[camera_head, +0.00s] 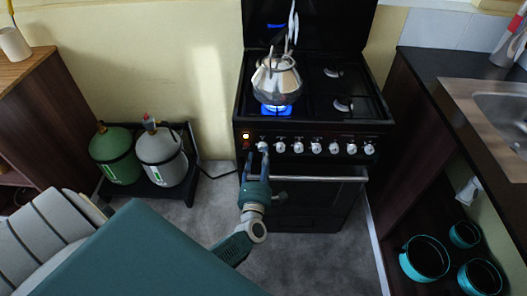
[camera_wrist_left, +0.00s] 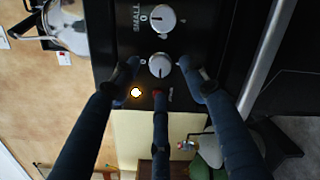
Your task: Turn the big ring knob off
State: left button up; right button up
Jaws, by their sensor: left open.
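A black stove (camera_head: 318,205) has a front row of several silver knobs. My left gripper (camera_head: 257,156) is open in front of the row's left end, by the leftmost knob (camera_head: 262,147). In the left wrist view, a round knob (camera_wrist_left: 160,66) sits between the spread tips of two dark fingers; the third finger is below it. I cannot tell whether the fingers touch it. Its label is not readable. The neighbouring knob (camera_wrist_left: 161,18) has the word SMALL beside it. A blue flame (camera_head: 276,110) burns under the kettle (camera_head: 277,80). My right gripper is out of view.
An orange light (camera_head: 246,135) glows left of the knobs. The oven handle (camera_head: 320,179) runs below them. Gas bottles (camera_head: 117,155) stand on a rack to the left. A counter with a sink (camera_head: 497,112) is at right.

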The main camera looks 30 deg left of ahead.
aim_at(262, 150)
pick_arm(q)
jog(key=shift+x, duration=1.8)
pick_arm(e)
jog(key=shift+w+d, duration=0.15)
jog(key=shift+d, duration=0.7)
pick_arm(q)
grip_shut()
